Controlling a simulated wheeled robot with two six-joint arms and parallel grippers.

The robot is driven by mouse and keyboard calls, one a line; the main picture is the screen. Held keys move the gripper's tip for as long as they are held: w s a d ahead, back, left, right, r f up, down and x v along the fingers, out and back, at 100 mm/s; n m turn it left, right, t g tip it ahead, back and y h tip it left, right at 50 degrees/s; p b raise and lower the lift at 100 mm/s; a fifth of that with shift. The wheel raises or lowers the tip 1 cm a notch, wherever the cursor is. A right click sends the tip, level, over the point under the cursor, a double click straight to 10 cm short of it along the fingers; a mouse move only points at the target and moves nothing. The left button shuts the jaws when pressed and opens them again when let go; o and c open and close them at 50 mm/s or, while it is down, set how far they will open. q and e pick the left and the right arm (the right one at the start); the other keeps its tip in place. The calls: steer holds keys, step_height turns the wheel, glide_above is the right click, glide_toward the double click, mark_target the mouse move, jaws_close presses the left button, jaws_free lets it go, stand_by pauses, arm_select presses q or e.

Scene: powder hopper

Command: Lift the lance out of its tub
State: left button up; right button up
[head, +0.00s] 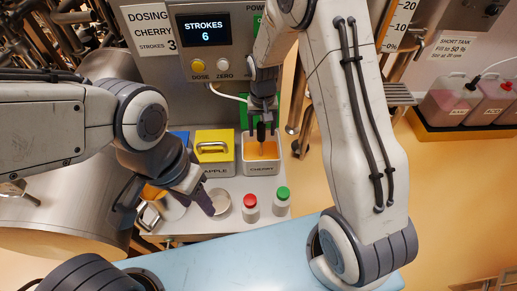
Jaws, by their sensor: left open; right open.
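The lance (261,133) stands upright in the open white tub labelled CHERRY (262,168), with its dark upper part showing and its lower end in orange powder. My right gripper (262,112) points down directly over the lance's top, its jaws open. I cannot tell whether the fingers are around the lance or just above it. My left gripper (165,210) is open at the lower left, over a pale container with something orange in it and beside a small grey cup (220,200).
The dosing machine display (205,30) reads STROKES 6; a sign beside it reads DOSING CHERRY STROKES 3. A yellow-lidded APPLE tub (213,152) stands left of the cherry tub. Red-capped (250,208) and green-capped (282,201) bottles stand in front. A thin white hose runs behind my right gripper.

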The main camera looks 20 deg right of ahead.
mark_target(261, 143)
steer(key=f+p, duration=0.1)
steer(key=f, duration=0.3)
steer(key=shift+w, duration=0.2)
steer(key=shift+a, duration=0.1)
jaws_close()
stand_by(1.1)
